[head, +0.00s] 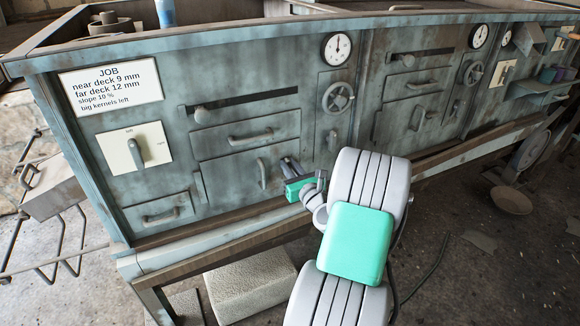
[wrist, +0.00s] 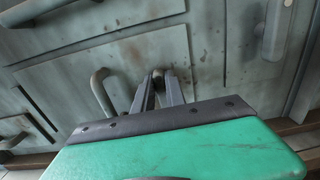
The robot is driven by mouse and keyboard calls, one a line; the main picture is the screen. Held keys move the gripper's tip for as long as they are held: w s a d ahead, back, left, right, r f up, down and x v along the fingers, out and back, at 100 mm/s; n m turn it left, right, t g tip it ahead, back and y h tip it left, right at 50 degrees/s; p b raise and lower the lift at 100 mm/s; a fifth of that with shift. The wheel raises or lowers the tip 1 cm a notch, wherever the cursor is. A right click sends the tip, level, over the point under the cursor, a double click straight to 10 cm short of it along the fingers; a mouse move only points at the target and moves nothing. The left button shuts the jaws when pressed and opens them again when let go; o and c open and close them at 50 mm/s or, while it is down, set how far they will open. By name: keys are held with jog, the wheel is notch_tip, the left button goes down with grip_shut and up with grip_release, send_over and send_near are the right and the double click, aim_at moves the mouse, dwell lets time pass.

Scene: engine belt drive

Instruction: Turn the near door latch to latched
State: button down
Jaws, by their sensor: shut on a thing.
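The near door (head: 228,177) is a mottled grey-green panel with a curved pull handle (head: 262,173), which also shows in the wrist view (wrist: 102,92). My gripper (head: 287,163) is at the right edge of this door, just right of the handle. In the wrist view my gripper's dark fingers (wrist: 160,88) are close together around the near door latch (wrist: 158,73). Only a small rounded brownish end of the latch shows between the fingertips. The rest is hidden, so I cannot tell which way it points.
A drawer with a handle (head: 250,138) sits above the door. A handwheel (head: 338,97) and a lever (head: 332,140) are to the right. The far door (head: 405,122) is further right. A pale block (head: 250,284) lies on the floor below.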

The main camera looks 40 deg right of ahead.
jog(key=shift+w+a+f+n+b, duration=0.2)
jog(key=shift+n+b, duration=0.75)
jog(key=shift+n, duration=2)
jog(key=shift+s+a+f+n+b, duration=0.1)
jog(key=shift+a+f+n+b, duration=0.6)
jog(key=shift+n, duration=2.3)
jog(key=shift+w+d+f+n+b, duration=0.15)
jog(key=shift+n+b, duration=1.05)
jog(key=shift+n, duration=1.75)
jog(key=shift+r, duration=0.15)
jog(key=c, duration=1.4)
grip_release()
jog(key=shift+a, duration=0.1)
